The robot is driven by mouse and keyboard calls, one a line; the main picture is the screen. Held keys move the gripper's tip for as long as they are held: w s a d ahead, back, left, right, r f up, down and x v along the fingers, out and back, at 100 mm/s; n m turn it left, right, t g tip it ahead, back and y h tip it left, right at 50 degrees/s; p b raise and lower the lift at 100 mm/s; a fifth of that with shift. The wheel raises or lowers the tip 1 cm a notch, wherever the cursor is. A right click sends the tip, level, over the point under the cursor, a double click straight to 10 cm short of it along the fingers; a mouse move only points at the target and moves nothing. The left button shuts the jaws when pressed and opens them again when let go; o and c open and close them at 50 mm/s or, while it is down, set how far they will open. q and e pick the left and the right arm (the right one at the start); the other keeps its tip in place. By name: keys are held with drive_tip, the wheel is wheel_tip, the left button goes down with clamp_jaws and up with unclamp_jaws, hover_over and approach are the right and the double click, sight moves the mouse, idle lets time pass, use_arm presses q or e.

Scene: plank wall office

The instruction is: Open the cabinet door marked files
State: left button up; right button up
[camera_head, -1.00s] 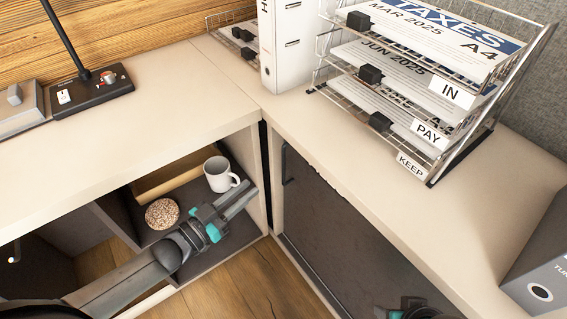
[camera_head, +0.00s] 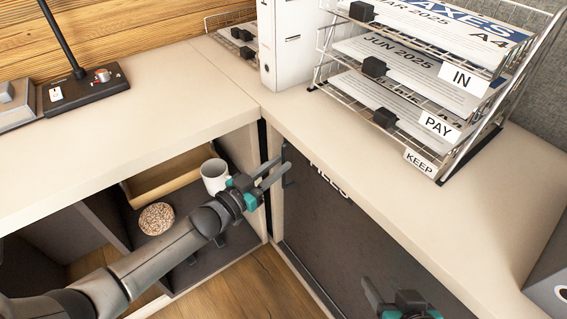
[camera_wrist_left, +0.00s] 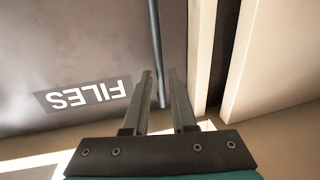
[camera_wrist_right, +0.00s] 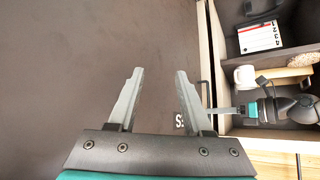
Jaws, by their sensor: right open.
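The dark cabinet door (camera_head: 340,235) under the right-hand counter appears shut. Its white FILES label (camera_head: 330,180) is partly hidden under the counter edge; the label reads upside down in the left wrist view (camera_wrist_left: 85,93). The door's dark bar handle (camera_head: 288,166) runs along its left edge. My left gripper (camera_head: 277,170) is open at the handle. In the left wrist view the handle (camera_wrist_left: 156,45) reaches down between the two open fingers, which are not closed on it. My right gripper (camera_head: 375,295) is open and empty in front of the door's lower part, fingers pointing at the door surface.
An open shelf holds a white mug (camera_head: 214,176) and a round speckled item (camera_head: 156,218), close beside my left arm. The wire tray rack (camera_head: 440,165) and a white binder (camera_head: 286,45) stand on the counter (camera_head: 300,120). Wooden floor (camera_head: 262,280) is clear between the cabinets.

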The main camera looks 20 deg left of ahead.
use_arm(q)
drive_tip(key=shift+b+x, duration=0.45)
drive_tip(key=shift+x, duration=0.8)
use_arm(e)
drive_tip(key=shift+w+a+r+t+y, duration=0.1)
drive_tip(key=shift+w+a+t+y, duration=0.2)
drive_tip(key=shift+a+t, duration=0.25)
drive_tip(key=shift+w+a+r+t+y, duration=0.1)
drive_tip(key=shift+w+a+t+y, duration=0.2)
drive_tip(key=shift+a+t, duration=0.25)
drive_tip(key=shift+a, duration=0.1)
use_arm(q)
drive_tip(key=shift+c, duration=0.3)
clamp_jaws()
